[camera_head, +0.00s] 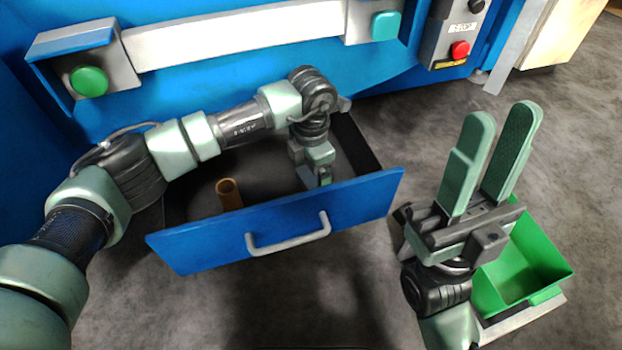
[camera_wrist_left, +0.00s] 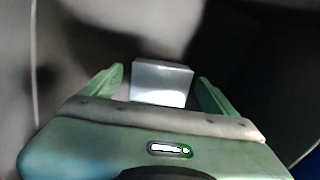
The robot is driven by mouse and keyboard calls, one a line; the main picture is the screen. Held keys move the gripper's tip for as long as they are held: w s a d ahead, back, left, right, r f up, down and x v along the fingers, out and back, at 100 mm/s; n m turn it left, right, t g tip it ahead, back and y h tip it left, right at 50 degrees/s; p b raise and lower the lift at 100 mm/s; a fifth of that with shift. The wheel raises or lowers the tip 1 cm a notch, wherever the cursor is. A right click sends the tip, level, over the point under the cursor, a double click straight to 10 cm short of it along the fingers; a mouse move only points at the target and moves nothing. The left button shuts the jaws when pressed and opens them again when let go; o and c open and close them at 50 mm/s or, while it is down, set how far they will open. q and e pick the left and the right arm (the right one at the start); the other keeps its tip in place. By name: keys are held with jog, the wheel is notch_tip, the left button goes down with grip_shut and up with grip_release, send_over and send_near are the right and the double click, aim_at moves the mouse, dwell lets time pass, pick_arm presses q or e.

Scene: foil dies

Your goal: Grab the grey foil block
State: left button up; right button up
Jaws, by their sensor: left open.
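The grey foil block (camera_wrist_left: 161,84) shows in the left wrist view as a pale silvery block between the two green fingers of my left gripper (camera_wrist_left: 160,92). The fingers are open, with a dark gap beside the block on each side. In the head view my left gripper (camera_head: 317,178) points down inside the open blue drawer (camera_head: 280,222), near its right end. I cannot make out the block in the head view. My right gripper (camera_head: 492,150) is open and empty, fingers pointing up, outside the drawer to the right.
A brown tube (camera_head: 229,194) stands in the drawer, left of my left gripper. The drawer's front panel has a grey handle (camera_head: 288,235). A green bin (camera_head: 520,265) sits on the floor behind my right gripper. The blue machine (camera_head: 270,60) rises behind the drawer.

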pick_arm(q)
jog(key=c, duration=1.4)
